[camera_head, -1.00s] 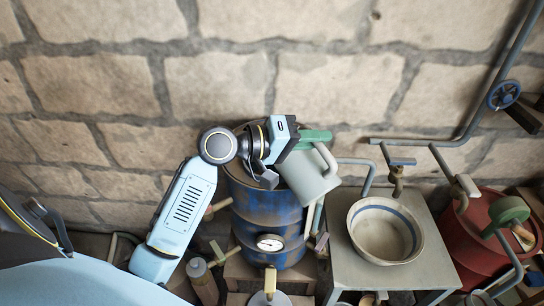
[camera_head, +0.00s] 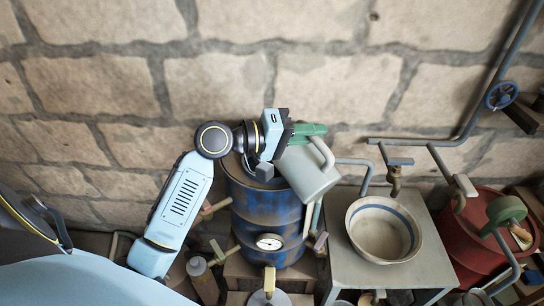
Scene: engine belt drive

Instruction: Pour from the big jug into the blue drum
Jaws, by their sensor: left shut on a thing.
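The blue drum (camera_head: 257,208) stands left of the table, with a round gauge on its front and rusty patches. My left gripper (camera_head: 288,133) is above the drum's right side, shut on the big jug (camera_head: 308,172). The jug is grey-green with a green part at its top and a pale handle on its right. It is tilted, over the drum's right rim, and hides part of the drum's top. No stream of liquid shows. The drum's opening is mostly hidden by my gripper and arm. My right gripper is not in view.
A basin (camera_head: 383,230) with a blue ring sits on a metal table (camera_head: 350,270) under a tap (camera_head: 395,180). A red drum (camera_head: 476,235) stands at the right. Pipes with a blue valve wheel (camera_head: 501,96) run along the stone wall. Several handles surround the blue drum.

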